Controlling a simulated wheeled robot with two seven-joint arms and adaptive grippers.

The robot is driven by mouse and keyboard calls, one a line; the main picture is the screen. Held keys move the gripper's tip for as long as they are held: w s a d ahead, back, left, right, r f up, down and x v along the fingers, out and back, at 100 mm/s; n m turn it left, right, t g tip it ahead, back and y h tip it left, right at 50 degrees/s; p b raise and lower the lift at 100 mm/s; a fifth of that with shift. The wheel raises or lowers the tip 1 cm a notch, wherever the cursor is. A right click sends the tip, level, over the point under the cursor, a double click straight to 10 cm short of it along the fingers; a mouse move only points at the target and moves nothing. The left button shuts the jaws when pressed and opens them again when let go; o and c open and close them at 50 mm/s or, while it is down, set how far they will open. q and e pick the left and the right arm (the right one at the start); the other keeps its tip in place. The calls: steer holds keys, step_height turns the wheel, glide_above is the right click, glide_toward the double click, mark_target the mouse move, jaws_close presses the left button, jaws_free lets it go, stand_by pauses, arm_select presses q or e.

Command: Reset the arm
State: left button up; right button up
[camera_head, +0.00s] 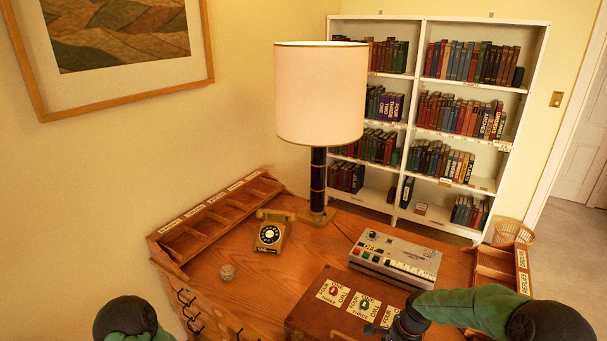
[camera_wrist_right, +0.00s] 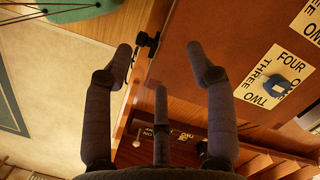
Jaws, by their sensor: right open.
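My right arm comes in from the right in the head view, with green links. Its dark gripper (camera_head: 400,325) is over the right part of a brown wooden box (camera_head: 302,321) at the desk's front. In the right wrist view the fingers of the right gripper (camera_wrist_right: 163,66) are spread apart with nothing between them. A dark latch-like fitting (camera_wrist_right: 147,41) on the box edge shows between the fingertips. My left arm shows only as a dark and green part at the bottom left of the head view; its gripper is out of view.
The box bears dial cards with a red knob (camera_head: 334,290), a green knob (camera_head: 364,303) and a blue knob (camera_wrist_right: 278,87). A grey machine (camera_head: 395,258), yellow telephone (camera_head: 271,233) and lamp (camera_head: 320,95) stand behind. Sorting trays (camera_head: 212,217) line the left edge.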

steer(key=s+a+f+n+y, duration=0.1)
steer(key=s+a+f+n, duration=0.45)
steer(key=s+f, duration=0.5)
steer(key=s+a+f+n+y, duration=0.1)
steer(key=s+a+f+n, duration=0.45)
steer(key=s, duration=0.75)
steer(key=w+b+x, duration=0.1)
steer(key=b+x, duration=0.9)
steer(key=x, duration=0.1)
steer(key=shift+w, duration=0.15)
steer(key=shift+d, duration=0.15)
